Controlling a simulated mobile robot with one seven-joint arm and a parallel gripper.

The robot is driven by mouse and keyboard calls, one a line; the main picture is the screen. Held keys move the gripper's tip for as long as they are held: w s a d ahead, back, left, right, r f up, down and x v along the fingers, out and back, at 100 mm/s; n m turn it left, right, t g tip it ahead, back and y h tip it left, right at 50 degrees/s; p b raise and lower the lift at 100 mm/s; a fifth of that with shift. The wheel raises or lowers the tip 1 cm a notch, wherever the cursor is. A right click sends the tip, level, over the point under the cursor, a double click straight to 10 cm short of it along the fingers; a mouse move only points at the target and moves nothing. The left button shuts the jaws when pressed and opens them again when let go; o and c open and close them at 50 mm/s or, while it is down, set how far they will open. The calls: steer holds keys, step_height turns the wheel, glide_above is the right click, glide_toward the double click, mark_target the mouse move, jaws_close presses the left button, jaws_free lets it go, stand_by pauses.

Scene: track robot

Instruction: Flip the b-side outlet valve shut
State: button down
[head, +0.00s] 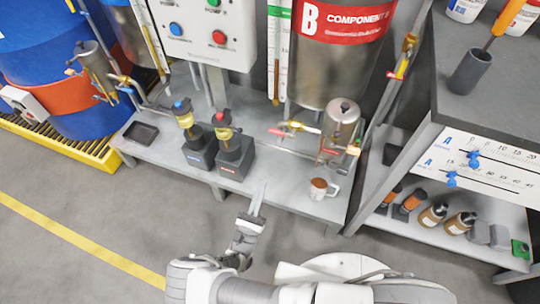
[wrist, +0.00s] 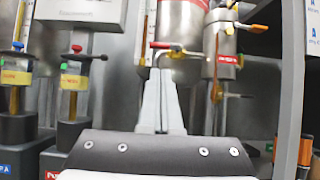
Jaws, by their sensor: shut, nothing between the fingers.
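The B tank (head: 335,75) is a steel drum with a red "B COMPONENT" band. My gripper (head: 262,188) is shut and empty, in front of the bench edge, apart from the valve. Its fingers (wrist: 161,75) point toward the lever in the wrist view, hiding part of the pipework behind.
A shelf unit (head: 450,85) stands at right.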

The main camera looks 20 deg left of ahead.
mark_target(279, 133)
steer(key=b+x, duration=0.1)
steer(key=x, duration=1.2)
steer(key=shift+w+r, duration=0.2)
steer(key=shift+w, duration=0.15)
steer(key=shift+a+r+m+g+h, duration=0.1)
steer(key=shift+r+m+g+h, duration=0.05)
steer(key=shift+m+h, duration=0.55)
steer(key=shift+r+m+g+h, duration=0.15)
steer(key=shift+m+h, duration=0.35)
steer(key=shift+m, duration=0.3)
steer(key=r+m+g+h+p, duration=0.2)
steer(key=m+g, duration=0.1)
steer(key=m, duration=0.3)
steer(key=d+r+m+g+h+p, duration=0.1)
steer(key=m+g+h+p, duration=0.1)
steer(key=m, duration=0.5)
steer(key=r+m+g+h+p, duration=0.2)
steer(key=m+g+h, duration=0.1)
steer(key=m, duration=0.3)
steer(key=shift+d+r+m+g+h, duration=0.3)
steer(key=shift+r+g+h, duration=0.1)
steer(key=shift+g, duration=0.1)
steer(key=shift+f+b, duration=0.3)
steer(key=shift+s, duration=0.1)
